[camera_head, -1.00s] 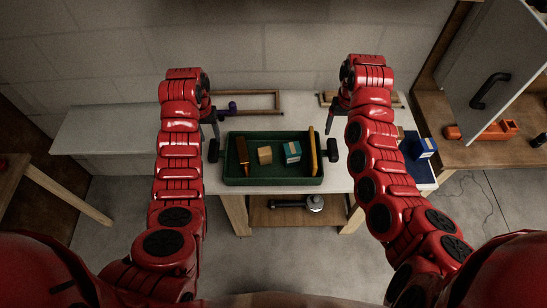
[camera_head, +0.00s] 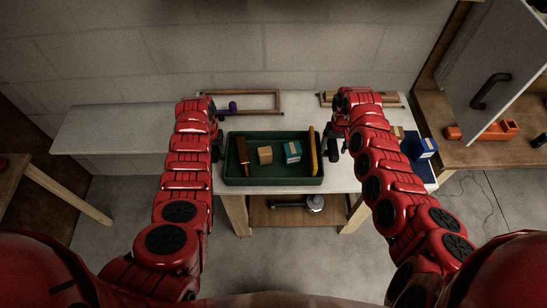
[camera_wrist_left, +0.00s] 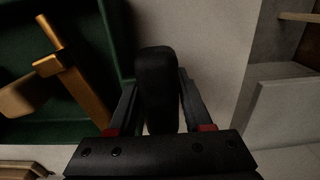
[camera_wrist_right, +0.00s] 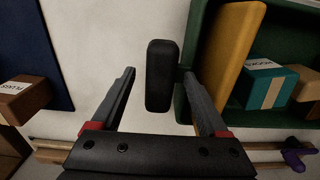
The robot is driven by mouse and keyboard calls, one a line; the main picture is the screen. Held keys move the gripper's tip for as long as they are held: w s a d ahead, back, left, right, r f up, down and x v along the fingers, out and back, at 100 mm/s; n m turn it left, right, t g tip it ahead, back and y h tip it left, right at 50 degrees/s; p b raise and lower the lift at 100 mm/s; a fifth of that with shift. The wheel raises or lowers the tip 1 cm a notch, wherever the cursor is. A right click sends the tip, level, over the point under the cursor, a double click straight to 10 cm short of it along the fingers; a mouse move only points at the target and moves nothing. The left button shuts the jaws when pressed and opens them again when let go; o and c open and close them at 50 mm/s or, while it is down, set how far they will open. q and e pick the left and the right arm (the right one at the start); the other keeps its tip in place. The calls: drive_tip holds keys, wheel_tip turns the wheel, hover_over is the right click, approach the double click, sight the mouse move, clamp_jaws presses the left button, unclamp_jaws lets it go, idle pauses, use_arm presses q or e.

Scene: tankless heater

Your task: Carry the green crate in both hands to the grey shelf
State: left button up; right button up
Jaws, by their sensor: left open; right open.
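The green crate (camera_head: 275,181) stands on the pale worktable in the head view, holding a brown object, a tan box, a teal box and a yellow piece. My left gripper (camera_head: 217,150) is at its left side. In the left wrist view a black handle (camera_wrist_left: 157,85) stands between the open fingers. My right gripper (camera_head: 336,145) is at the crate's right side. In the right wrist view the other black handle (camera_wrist_right: 161,75) lies between the open fingers, with one finger between handle and crate wall. A pale grey shelf-like surface (camera_head: 105,130) extends at the left.
Wooden frames (camera_head: 255,94) lie behind the crate. A blue box (camera_head: 422,147) stands at the table's right. A wooden bench with an orange tool (camera_head: 490,131) and a grey panel door (camera_head: 495,75) are farther right. A metal tool lies on the lower shelf (camera_head: 270,217).

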use_arm(q)
clamp_jaws()
use_arm(e)
drive_tip(key=c, duration=0.8)
clamp_jaws()
use_arm(q)
drive_tip(key=shift+r, duration=0.1)
